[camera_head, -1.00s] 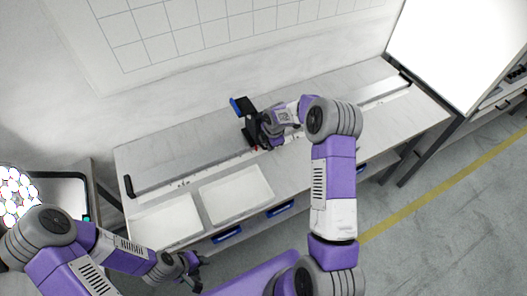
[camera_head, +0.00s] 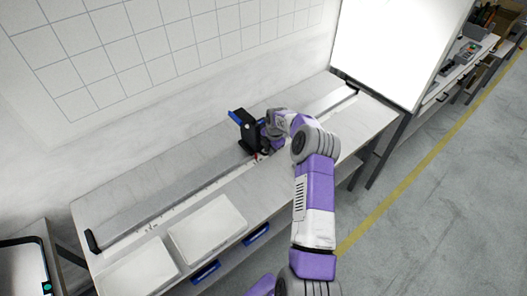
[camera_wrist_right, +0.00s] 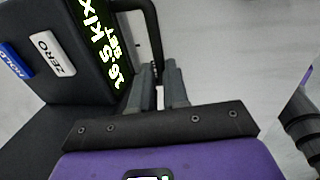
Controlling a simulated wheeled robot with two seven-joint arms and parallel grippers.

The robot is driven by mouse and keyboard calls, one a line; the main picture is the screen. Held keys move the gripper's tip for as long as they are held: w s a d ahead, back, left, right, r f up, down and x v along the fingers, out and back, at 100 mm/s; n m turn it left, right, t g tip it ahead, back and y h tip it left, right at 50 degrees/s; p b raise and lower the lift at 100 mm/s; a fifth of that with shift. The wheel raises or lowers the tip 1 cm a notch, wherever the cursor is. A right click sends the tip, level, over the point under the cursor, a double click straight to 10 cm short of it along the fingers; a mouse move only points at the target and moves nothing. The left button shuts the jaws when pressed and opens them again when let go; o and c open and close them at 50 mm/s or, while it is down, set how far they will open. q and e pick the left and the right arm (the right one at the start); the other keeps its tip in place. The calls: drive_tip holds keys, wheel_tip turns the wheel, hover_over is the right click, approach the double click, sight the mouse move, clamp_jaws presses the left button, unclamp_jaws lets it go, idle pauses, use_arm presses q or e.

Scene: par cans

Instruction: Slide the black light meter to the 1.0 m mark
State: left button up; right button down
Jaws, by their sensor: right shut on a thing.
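The black light meter (camera_head: 243,130), with a blue part on top, stands on the long grey rail (camera_head: 160,200) on the bench, somewhat right of the rail's middle. In the right wrist view the meter's black body (camera_wrist_right: 60,45) fills the upper left, with ZERO and HOLD buttons, a lit display and a black handle (camera_wrist_right: 152,35). My right gripper (camera_wrist_right: 158,85) is shut at this handle, on the meter's right side; it also shows in the head view (camera_head: 266,146). The fingers partly hide the grip. Scale marks are too small to read. My left gripper is out of view.
Two white trays (camera_head: 240,222) (camera_head: 143,290) lie at the bench's front left. A black end stop (camera_head: 92,241) marks the rail's left end. The rail is clear right of my arm to its far end (camera_head: 345,95). A bright white panel (camera_head: 400,45) stands behind right.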

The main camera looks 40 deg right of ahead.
drive_tip(key=shift+s+f, duration=0.15)
drive_tip(key=shift+s, duration=0.05)
drive_tip(key=c, duration=1.3)
unclamp_jaws()
drive_tip(key=shift+o, duration=0.7)
drive_tip(key=shift+w, duration=0.1)
drive_tip(key=shift+r, duration=0.2)
wheel_tip(320, 180, up, 7)
drive_tip(key=s, duration=0.1)
drive_tip(key=shift+s, duration=0.2)
drive_tip(key=shift+r+p, duration=0.1)
drive_tip(key=shift+p, duration=0.2)
